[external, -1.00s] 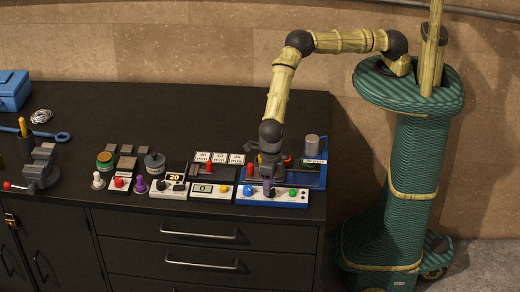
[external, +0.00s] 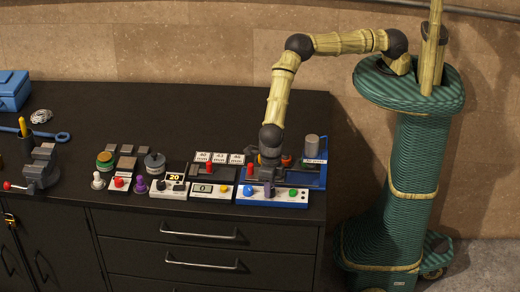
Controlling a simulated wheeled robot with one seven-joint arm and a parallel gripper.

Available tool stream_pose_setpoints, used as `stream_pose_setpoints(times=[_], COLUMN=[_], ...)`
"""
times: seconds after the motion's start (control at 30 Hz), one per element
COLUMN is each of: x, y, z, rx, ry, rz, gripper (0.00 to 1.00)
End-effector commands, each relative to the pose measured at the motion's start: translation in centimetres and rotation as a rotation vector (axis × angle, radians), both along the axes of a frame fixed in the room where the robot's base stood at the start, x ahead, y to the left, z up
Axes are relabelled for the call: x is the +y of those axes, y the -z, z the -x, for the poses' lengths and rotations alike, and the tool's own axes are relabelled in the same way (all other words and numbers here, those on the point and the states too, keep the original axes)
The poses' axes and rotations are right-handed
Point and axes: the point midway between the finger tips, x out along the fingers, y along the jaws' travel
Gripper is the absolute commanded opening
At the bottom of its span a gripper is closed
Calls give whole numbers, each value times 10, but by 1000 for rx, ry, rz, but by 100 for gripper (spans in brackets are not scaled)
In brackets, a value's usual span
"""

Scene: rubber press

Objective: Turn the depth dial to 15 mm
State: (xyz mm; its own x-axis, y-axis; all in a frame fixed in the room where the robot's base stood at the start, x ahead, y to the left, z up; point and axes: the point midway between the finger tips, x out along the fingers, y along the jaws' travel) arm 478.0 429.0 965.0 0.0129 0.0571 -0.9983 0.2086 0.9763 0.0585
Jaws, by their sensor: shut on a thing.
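My gripper (external: 267,183) points straight down over the middle of a white and blue control panel (external: 228,197) at the right front of the bench. It is shut on a small knob between the panel's blue button (external: 248,190) and green button (external: 293,192). This appears to be the depth dial; the fingers hide most of it, and its scale and setting cannot be read.
Left of the panel stand a box with a display reading 0 (external: 203,188) and one reading 20 (external: 174,177). Behind the panel is a blue fixture with a grey cylinder (external: 312,145). A vise (external: 42,168) stands far left.

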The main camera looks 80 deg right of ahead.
Motion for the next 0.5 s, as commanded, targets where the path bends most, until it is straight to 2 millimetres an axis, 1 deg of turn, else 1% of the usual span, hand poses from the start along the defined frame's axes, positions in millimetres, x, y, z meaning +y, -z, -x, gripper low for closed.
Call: stream_pose_setpoints(times=[0.27, 0.5], x=[1, 1], y=[3, 5], z=[0, 1], rx=[-2, -2], ry=[93, 263], rz=[-1, -3], gripper=[9, 9])
